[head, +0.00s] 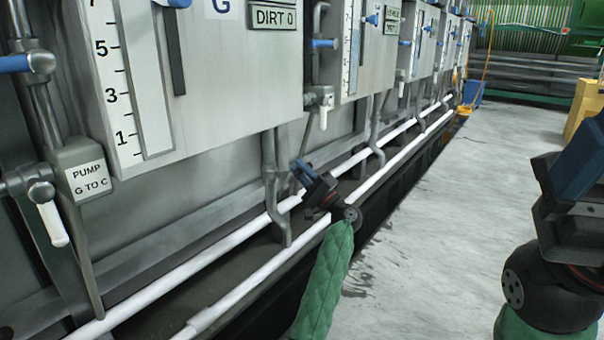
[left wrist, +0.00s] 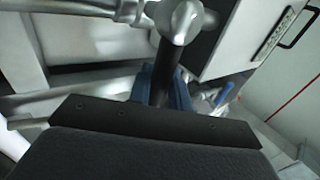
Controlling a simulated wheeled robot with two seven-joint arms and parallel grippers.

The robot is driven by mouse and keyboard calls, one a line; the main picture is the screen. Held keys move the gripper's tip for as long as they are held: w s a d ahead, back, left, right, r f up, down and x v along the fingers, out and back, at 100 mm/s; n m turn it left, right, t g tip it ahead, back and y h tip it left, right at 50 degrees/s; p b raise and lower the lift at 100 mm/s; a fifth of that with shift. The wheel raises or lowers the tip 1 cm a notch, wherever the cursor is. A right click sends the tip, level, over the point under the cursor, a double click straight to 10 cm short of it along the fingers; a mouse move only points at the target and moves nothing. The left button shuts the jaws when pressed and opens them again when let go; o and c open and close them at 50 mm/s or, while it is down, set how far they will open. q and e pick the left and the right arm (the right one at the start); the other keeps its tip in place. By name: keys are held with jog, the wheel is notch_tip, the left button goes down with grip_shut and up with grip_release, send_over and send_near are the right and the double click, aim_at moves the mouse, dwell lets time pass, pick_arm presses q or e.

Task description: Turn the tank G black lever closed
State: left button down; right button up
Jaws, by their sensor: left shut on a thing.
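Tank G (head: 225,90) is the grey tank in the left of the head view, with a "G" sign, a "DIRT 0" plate and a numbered gauge. My left gripper (head: 302,173) is low at its right side, near the bent drain pipe (head: 270,180). In the left wrist view the black lever (left wrist: 163,78) hangs from a grey valve (left wrist: 181,20). The blue fingers of my left gripper (left wrist: 163,90) are shut on it. The lever is not clearly visible in the head view. My right gripper (head: 582,155) is at the right edge, away from the tanks; its fingertips are not clear.
A grey box labelled "PUMP G TO C" (head: 88,172) and a white-handled valve (head: 52,220) are at the left. White pipes (head: 255,285) run along the floor beneath the tanks. More tanks (head: 415,45) stand beyond. The concrete floor (head: 440,225) at the right is clear.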

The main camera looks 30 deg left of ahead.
pick_arm(q)
jog(key=shift+r+n, duration=0.1)
jog(key=shift+n, duration=0.2)
jog(key=c, duration=1.3)
grip_release()
jog(key=shift+s, duration=0.1)
jog(key=shift+c, duration=0.2)
jog(key=shift+d+p, duration=0.25)
jog(key=shift+p, duration=0.05)
jog(key=p+v, duration=0.3)
jog(key=v, duration=0.4)
jog(key=shift+f, duration=0.2)
jog(key=shift+d, duration=0.15)
